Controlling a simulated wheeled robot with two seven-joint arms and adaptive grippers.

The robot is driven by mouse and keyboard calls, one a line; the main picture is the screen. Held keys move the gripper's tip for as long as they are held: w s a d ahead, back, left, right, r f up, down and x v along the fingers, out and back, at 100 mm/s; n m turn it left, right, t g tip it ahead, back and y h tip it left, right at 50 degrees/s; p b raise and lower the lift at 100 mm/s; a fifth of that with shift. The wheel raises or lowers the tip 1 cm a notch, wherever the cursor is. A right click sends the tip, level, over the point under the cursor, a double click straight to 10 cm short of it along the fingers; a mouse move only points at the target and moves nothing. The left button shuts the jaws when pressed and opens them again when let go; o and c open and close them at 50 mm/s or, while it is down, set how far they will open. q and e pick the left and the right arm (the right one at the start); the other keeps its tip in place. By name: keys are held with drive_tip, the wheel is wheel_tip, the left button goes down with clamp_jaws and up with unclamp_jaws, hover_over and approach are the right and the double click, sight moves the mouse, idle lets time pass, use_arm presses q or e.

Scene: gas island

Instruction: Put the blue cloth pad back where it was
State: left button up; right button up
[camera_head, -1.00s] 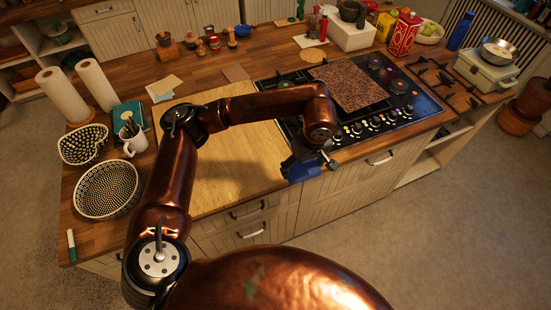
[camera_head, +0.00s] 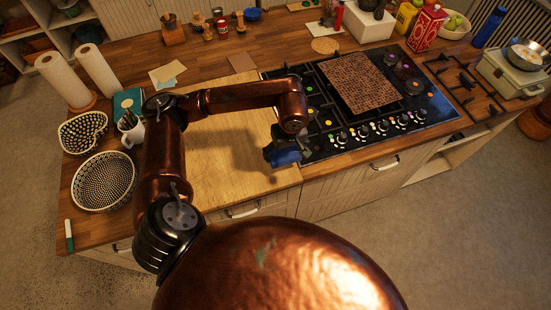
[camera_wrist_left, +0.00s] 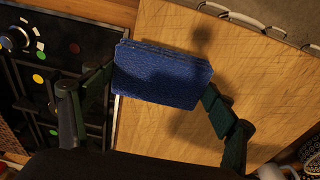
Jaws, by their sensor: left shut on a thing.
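My left gripper (camera_head: 282,150) is shut on the blue cloth pad (camera_head: 286,157), above the right edge of the wooden cutting board (camera_head: 215,165), beside the hob. In the left wrist view the pad (camera_wrist_left: 162,77) is a dark blue rectangle held between the two fingers (camera_wrist_left: 158,92). The board (camera_wrist_left: 265,70) lies beneath it, with a shadow on the wood. The pad appears apart from the board. My right gripper does not show.
The black gas hob (camera_head: 365,100) with a brown patterned mat (camera_head: 358,82) is right of the gripper. Two patterned baskets (camera_head: 103,182), a mug (camera_head: 132,135) and paper rolls (camera_head: 66,80) stand at the left. The board's middle is clear.

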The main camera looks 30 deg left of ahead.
sight(277, 154)
use_arm(q)
drive_tip(key=a+f, duration=0.1)
drive_tip(key=s+a+f, duration=0.1)
drive_tip(key=shift+s+a+f, duration=0.15)
drive_tip(key=shift+a+f, duration=0.05)
drive_tip(key=shift+f, duration=0.2)
drive_tip(key=shift+a+f+p, duration=0.1)
drive_tip(key=shift+f+p, duration=0.1)
drive_tip(key=shift+p, duration=0.1)
drive_tip(key=shift+a+f, duration=0.15)
drive_tip(key=shift+f, duration=0.15)
wheel_tip(277, 154, down, 2)
drive_tip(key=shift+s+f+p, duration=0.1)
drive_tip(key=shift+s+p, duration=0.05)
drive_tip(key=shift+p, duration=0.45)
drive_tip(key=shift+f, duration=0.55)
drive_tip(key=o, duration=1.1)
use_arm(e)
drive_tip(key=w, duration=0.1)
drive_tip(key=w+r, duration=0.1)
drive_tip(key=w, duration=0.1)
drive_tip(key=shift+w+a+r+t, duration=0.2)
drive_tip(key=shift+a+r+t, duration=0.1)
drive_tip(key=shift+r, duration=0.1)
